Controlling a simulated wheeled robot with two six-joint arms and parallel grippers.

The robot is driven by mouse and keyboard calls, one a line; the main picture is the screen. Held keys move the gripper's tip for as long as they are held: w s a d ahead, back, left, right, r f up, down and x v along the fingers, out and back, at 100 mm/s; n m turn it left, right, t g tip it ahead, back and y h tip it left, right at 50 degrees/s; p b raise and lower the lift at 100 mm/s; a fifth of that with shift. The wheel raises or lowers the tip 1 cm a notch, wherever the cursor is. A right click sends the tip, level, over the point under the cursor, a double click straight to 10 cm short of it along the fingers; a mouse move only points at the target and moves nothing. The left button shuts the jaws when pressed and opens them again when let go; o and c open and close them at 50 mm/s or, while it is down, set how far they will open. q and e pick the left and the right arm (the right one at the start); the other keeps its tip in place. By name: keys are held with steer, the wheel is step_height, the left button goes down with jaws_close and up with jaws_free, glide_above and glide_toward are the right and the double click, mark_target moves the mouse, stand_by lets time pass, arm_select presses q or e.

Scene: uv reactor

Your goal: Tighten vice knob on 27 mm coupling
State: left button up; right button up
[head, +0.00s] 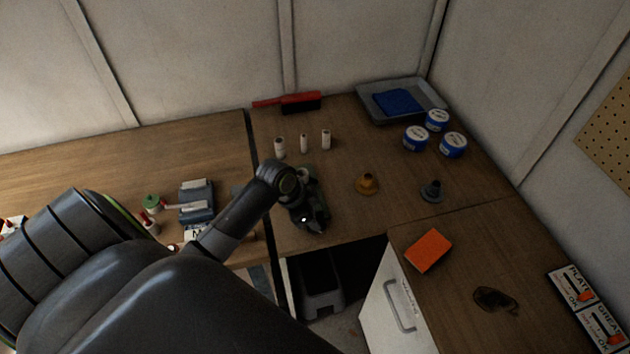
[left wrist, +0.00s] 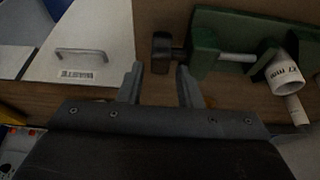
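In the left wrist view, a green vice (left wrist: 205,50) stands on the wooden table with a dark knob (left wrist: 161,52) at its left end. A white coupling (left wrist: 283,74) marked 27 mm sits at the vice's right side. My left gripper (left wrist: 160,72) is open; the knob shows just beyond and between its fingertips, and I see no contact. In the head view my left gripper (head: 309,218) is near the table's front edge, and my arm hides most of the vice there. My right gripper is in neither view.
Three white cylinders (head: 304,143) stand behind the left gripper. An orange-brown fitting (head: 367,184) and a grey fitting (head: 432,190) stand to the right, with blue-and-white tubs (head: 416,138) and a grey tray (head: 372,109) behind. An orange block (head: 428,250) lies on the right counter.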

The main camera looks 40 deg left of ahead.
arm_select(q)
steer(key=shift+x, duration=1.2)
jaws_close()
steer(key=shift+w, duration=0.1)
